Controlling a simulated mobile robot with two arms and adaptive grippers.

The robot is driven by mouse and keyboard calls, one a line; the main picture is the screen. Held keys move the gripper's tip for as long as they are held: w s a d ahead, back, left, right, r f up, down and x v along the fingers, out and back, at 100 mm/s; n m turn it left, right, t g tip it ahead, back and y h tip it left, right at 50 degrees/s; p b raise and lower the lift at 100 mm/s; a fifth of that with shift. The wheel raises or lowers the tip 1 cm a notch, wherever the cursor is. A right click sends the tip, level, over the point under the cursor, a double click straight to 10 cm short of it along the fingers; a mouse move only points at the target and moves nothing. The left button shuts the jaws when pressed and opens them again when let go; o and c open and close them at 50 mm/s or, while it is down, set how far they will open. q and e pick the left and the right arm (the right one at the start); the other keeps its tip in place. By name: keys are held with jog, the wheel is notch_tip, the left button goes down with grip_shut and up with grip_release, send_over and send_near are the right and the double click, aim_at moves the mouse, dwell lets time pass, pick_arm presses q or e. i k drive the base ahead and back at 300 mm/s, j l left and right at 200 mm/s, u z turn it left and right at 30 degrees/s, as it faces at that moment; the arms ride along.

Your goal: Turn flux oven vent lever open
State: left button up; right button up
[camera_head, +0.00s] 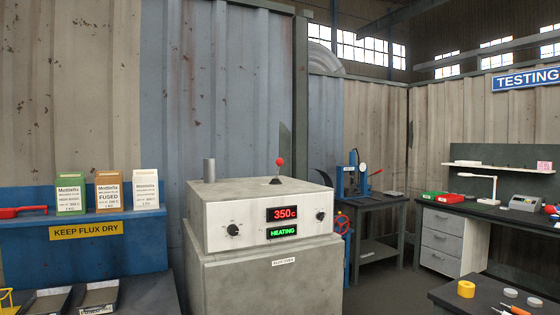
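The flux oven (223,268) is a grey box-shaped unit in the middle of the view, with a white front panel (251,240) on its upper part. A red display reads 350c and a green one reads HEATING. Two black knobs sit on the panel. On top stands a short lever with a red ball (279,161), close to upright on a dark base. A grey vent pipe (209,170) rises from the top at the left. Neither of my grippers is in view.
A blue shelf (112,262) at the left holds green, brown and white flux boxes and a red tool. A workbench (375,203) with a blue machine stands behind right. A dark table (490,295) with yellow tape is at lower right. Floor shows between.

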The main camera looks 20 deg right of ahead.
aim_at(279, 162)
jog(key=i+l, duration=0.35)
jog(key=l, duration=0.15)
jog(key=i+l, duration=0.4)
jog(key=l, duration=0.15)
